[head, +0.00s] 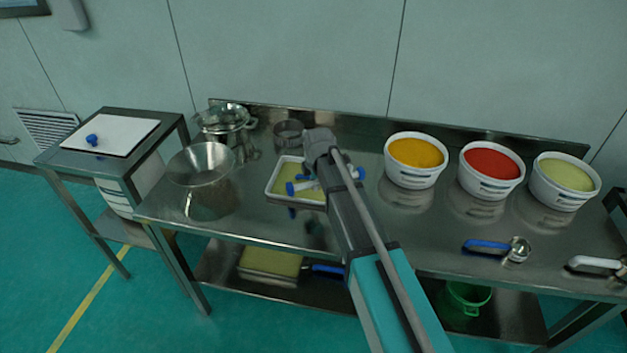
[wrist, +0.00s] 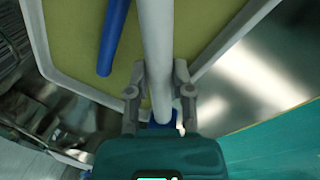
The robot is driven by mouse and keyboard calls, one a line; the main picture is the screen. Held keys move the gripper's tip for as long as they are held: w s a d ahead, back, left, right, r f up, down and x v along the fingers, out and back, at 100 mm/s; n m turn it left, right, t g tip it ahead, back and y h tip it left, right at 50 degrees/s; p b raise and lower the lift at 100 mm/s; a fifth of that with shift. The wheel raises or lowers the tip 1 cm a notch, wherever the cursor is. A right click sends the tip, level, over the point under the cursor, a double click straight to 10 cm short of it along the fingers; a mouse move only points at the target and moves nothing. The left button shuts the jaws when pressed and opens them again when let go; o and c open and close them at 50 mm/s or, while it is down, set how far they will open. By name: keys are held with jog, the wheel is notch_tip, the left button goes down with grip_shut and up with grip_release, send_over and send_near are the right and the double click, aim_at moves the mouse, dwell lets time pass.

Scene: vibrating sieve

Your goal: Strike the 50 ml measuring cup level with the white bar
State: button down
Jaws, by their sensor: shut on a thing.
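My gripper (wrist: 160,95) is shut on the white bar (wrist: 155,45), which runs up the wrist view between the two fingers. A blue end of the bar shows below the fingers. In the head view the bar (head: 308,185) lies across or just above a white tray (head: 269,191) of yellow-green material, partly hidden by my arm. A blue handle (wrist: 113,40) lies in or over the tray beside the bar. The cup at its end is hidden, so I cannot tell its size or fill.
Tubs of orange (head: 416,153), red (head: 492,164) and pale green (head: 567,178) material stand to the right. A blue-handled scoop (head: 490,246) and a white-handled one (head: 594,262) lie in front. A metal funnel (head: 201,163) and sieve pans (head: 222,119) stand left.

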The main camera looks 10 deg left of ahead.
jog(key=shift+s+d, duration=0.15)
jog(key=shift+s, duration=0.1)
jog(key=shift+r, duration=0.25)
jog(key=shift+w+a+r+p, duration=0.15)
jog(key=shift+w+r+p, duration=0.1)
jog(key=shift+r+p, duration=0.6)
jog(key=shift+w+a+r+p, duration=0.1)
jog(key=shift+w+r+p, duration=0.15)
jog(key=shift+r+p, duration=0.55)
jog(key=shift+f, duration=0.1)
